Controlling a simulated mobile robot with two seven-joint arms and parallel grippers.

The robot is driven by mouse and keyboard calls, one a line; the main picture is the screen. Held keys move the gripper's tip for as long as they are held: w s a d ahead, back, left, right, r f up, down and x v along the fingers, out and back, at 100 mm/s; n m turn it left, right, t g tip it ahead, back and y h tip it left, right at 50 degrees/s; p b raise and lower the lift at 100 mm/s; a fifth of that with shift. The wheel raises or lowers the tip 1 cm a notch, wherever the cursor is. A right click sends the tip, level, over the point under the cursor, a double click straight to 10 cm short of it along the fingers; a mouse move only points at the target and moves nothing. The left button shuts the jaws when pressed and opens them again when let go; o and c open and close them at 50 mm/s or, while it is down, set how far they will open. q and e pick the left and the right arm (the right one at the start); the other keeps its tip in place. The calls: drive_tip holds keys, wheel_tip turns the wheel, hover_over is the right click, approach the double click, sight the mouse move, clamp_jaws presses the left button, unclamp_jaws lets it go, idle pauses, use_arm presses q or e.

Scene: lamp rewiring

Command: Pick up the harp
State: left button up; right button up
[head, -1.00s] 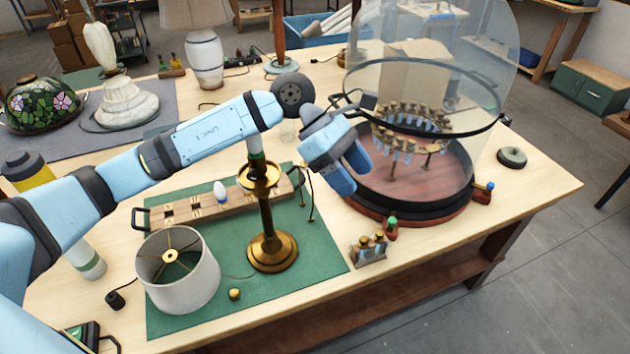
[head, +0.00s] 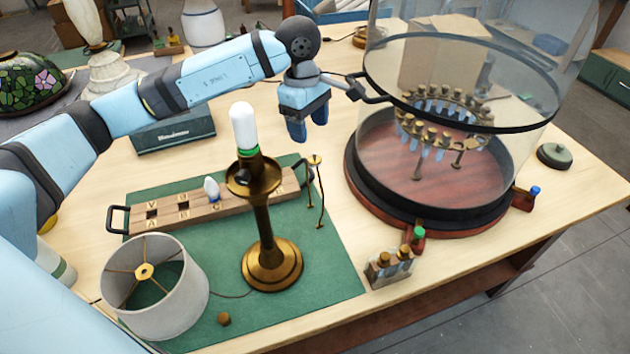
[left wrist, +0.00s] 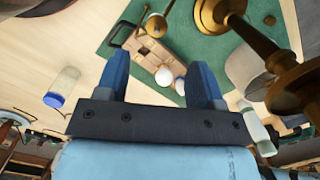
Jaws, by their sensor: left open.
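A thin bent brass wire piece, which looks like the harp (head: 319,190), stands near the back right corner of the green mat. It is to the right of the brass lamp (head: 265,215), which has a white bulb on top. My left gripper (head: 309,128) points down above and behind the wire piece, apart from it. Its two fingers are spread with nothing between them. In the left wrist view the open fingers (left wrist: 160,82) frame part of the wooden board with white bulbs. I cannot clearly pick out the harp there. My right gripper is not in view.
A lampshade (head: 155,285) stands at the mat's front left. A lettered wooden board (head: 170,208) lies behind the lamp. A glass-domed round stand (head: 430,185) with its handle is close to the right of my gripper. Small bottles (head: 390,265) stand in front of it.

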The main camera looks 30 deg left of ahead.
sight(314, 159)
use_arm(q)
drive_tip(key=f, duration=0.5)
drive_tip(key=shift+d, duration=0.2)
drive_tip(key=shift+w+d+f+p, duration=0.15)
drive_tip(key=shift+f+p, duration=0.4)
drive_tip(key=shift+f, duration=0.8)
drive_tip(key=shift+s+d+f+p, duration=0.15)
drive_tip(key=shift+f+p, duration=0.4)
drive_tip(key=shift+f, duration=0.8)
drive_tip(key=shift+w, duration=0.1)
clamp_jaws()
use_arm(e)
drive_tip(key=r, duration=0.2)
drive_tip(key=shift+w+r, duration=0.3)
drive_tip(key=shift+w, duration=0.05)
